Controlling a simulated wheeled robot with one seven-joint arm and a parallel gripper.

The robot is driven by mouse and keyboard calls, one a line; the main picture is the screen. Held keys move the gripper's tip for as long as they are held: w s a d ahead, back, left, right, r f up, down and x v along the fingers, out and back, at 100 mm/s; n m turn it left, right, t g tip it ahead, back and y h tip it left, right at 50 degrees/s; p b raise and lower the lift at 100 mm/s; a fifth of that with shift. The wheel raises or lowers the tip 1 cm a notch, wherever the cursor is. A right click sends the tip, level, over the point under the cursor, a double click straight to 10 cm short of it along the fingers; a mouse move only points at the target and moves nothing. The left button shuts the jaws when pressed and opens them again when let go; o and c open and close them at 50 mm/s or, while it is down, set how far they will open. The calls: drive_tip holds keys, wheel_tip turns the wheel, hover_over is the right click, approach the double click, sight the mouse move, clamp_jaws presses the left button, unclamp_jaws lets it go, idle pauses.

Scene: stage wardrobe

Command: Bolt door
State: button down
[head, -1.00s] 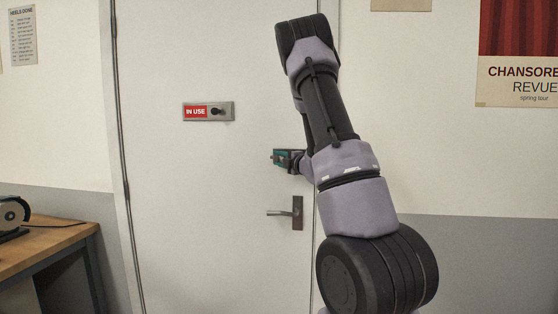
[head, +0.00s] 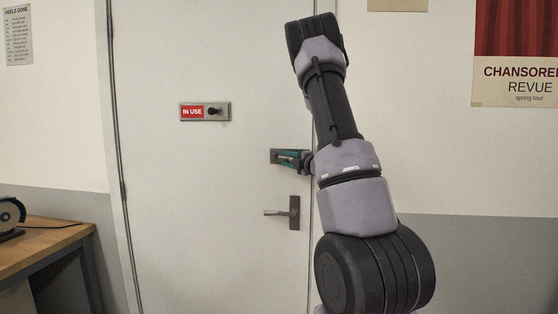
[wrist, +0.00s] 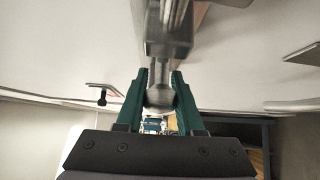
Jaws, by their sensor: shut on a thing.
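The white door (head: 220,250) is closed in its frame. A metal bolt (wrist: 168,35) runs from the top of the wrist view down to a round metal knob (wrist: 160,97). My gripper (wrist: 160,103) has its two green fingers on either side of this knob and is shut on it. In the head view my gripper (head: 290,158) is at the right side of the door, above the lever handle (head: 281,212). The grey bolt plate (head: 273,155) shows beside the fingers. My arm and fingers hide part of the bolt and the door's right edge.
An IN USE indicator plate (head: 205,111) with a black knob is on the door to the left. A wooden workbench (head: 40,240) with a machine (head: 10,217) stands at the far left. A poster (head: 515,55) hangs on the right wall.

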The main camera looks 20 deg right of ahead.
drive_tip(key=shift+s+d, duration=0.15)
drive_tip(key=shift+d, duration=0.05)
drive_tip(key=c, duration=0.6)
unclamp_jaws()
drive_tip(key=s, duration=0.3)
drive_tip(key=s+d, duration=0.1)
drive_tip(key=s, duration=0.3)
drive_tip(key=s+d, duration=0.1)
drive_tip(key=s, duration=0.2)
drive_tip(key=shift+s, duration=0.35)
